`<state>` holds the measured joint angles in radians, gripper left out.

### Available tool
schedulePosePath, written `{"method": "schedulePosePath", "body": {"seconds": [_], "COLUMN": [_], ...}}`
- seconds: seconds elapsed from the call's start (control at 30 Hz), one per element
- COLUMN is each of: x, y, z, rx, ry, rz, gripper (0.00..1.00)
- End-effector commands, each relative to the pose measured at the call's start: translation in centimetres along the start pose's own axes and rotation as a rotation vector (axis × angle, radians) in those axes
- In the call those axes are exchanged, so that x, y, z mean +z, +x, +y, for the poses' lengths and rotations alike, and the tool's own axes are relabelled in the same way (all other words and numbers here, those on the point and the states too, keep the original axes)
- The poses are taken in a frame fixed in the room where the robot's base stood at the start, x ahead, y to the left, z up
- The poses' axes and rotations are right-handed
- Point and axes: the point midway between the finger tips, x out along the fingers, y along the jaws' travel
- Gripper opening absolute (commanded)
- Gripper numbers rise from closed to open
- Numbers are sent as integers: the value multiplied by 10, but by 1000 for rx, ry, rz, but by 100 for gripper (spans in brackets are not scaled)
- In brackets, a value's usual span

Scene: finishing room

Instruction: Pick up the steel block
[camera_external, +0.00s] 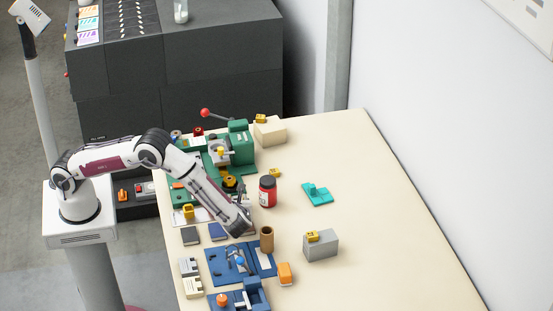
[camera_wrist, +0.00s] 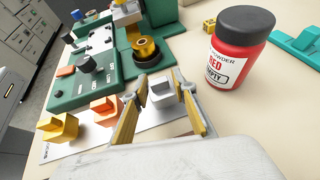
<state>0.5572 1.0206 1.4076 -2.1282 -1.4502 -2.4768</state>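A small grey steel block (camera_wrist: 162,96) with a raised top sits on a white sheet (camera_wrist: 90,143) in the wrist view. My gripper (camera_wrist: 155,88) is open, with one yellow-padded finger on each side of the block in that view. I cannot tell whether the fingers touch it. In the external view my gripper (camera_external: 243,194) is low over the table, left of the red jar (camera_external: 267,193). The steel block is not clearly visible there, behind my arm.
An orange block (camera_wrist: 103,108) and a yellow block (camera_wrist: 57,128) stand left of the steel block. The red jar (camera_wrist: 238,50) is close on the right. A green machine (camera_wrist: 85,72) lies beyond. The table's right side (camera_external: 400,220) is mostly clear.

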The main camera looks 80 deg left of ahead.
Motion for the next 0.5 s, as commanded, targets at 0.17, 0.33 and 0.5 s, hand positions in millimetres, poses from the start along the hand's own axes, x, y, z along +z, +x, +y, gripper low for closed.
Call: {"method": "schedulePosePath", "body": {"seconds": [0.17, 0.33, 0.5], "x": [0, 2, 11], "y": [0, -1, -6], "z": [0, 0, -1], "rx": [-1, -1, -1], "ry": [-1, -1, -3], "rz": [0, 0, 0], "gripper": [0, 0, 0]}}
